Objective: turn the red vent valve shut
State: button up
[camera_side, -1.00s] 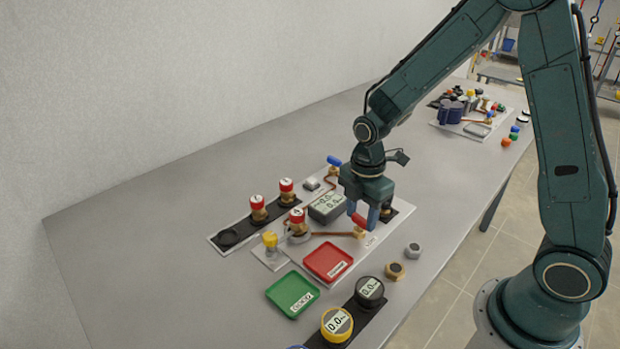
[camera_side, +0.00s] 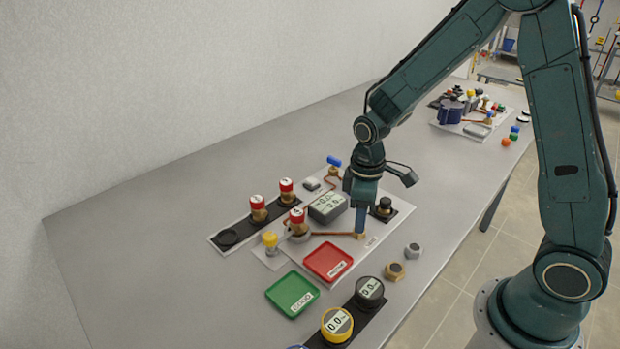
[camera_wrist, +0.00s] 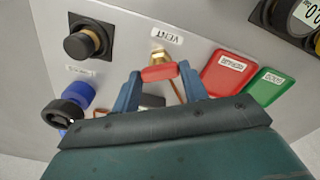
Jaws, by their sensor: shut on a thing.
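The red vent valve handle (camera_wrist: 159,73) shows in the wrist view between the two blue fingers of my gripper (camera_wrist: 160,88), in front of its brass body (camera_wrist: 160,57) and the VENT label (camera_wrist: 167,36). My gripper is shut on the handle. In the side view my gripper (camera_side: 361,222) points down over the valve at the right end of the copper pipe (camera_side: 330,234). The fingers hide the red handle there.
A red tray (camera_side: 328,262) and a green tray (camera_side: 292,294) lie in front of the valve. A grey display box (camera_side: 327,208) and a black knob (camera_side: 384,207) stand close to my gripper. Two nuts (camera_side: 395,271) (camera_side: 413,250) lie on the bare table to the right.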

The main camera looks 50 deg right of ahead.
jog(key=m, duration=0.6)
jog(key=shift+r, duration=0.1)
dwell(0.4)
jog(key=o, duration=1)
notch_tip(320, 180, up, 14)
jog(key=shift+f, duration=0.1)
dwell(0.6)
